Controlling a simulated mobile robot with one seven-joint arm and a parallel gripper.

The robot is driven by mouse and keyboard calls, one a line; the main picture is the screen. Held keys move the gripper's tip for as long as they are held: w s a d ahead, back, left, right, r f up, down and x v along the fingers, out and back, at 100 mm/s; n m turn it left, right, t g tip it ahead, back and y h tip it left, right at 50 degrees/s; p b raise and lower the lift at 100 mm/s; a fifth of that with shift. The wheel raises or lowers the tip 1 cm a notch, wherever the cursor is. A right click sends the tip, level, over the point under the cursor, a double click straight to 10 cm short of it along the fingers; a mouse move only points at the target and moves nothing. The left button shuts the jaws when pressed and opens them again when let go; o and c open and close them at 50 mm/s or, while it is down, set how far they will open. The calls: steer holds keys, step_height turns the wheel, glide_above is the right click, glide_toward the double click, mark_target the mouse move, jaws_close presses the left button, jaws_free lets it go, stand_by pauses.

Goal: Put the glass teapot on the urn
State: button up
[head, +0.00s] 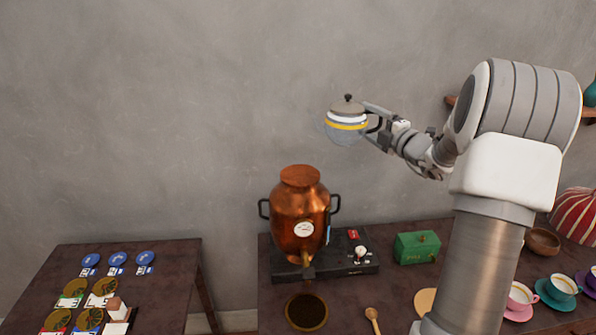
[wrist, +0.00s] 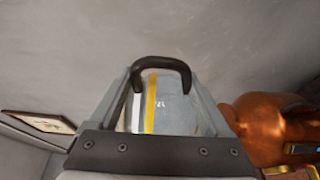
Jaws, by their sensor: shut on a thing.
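The glass teapot (head: 346,121) has a dark lid, a white band and a yellow band. It is in the air, above and to the right of the urn, upright in the head view. My gripper (head: 376,124) is shut on its dark handle at the right side. In the wrist view the handle (wrist: 160,64) shows between the fingers, with the banded glass body (wrist: 172,112) beyond it. The copper urn (head: 299,212) stands on a black base on the table, with dark side handles, a gauge and a copper top. Part of the urn (wrist: 262,128) also shows at the right of the wrist view.
A dark table (head: 400,283) bears the urn, a green box (head: 416,247), a round dark bowl (head: 306,311), a wooden spoon (head: 373,318) and cups on the right. A second table (head: 165,262) with blue discs stands left. The air above the urn is clear.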

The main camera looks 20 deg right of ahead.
steer(key=shift+w+a+f+p, duration=0.1)
steer(key=shift+w+a+f, duration=0.7)
steer(key=shift+a+f, duration=1)
steer(key=shift+w+a+f+p, duration=0.15)
steer(key=shift+w+a+f, duration=0.65)
steer(key=shift+a+f, duration=1)
steer(key=shift+w+a+f+p, duration=0.1)
steer(key=shift+w+a+f, duration=0.7)
steer(key=shift+a+f, duration=0.95)
steer(key=shift+f, duration=0.1)
steer(key=shift+f, duration=0.2)
steer(key=o, duration=1.5)
steer(key=shift+o, duration=0.2)
steer(key=shift+r, duration=0.25)
steer(key=s+d+b, duration=0.1)
steer(key=s+d, duration=0.1)
steer(key=s, duration=1)
steer(key=shift+f+b, duration=0.1)
steer(key=shift+b, duration=0.2)
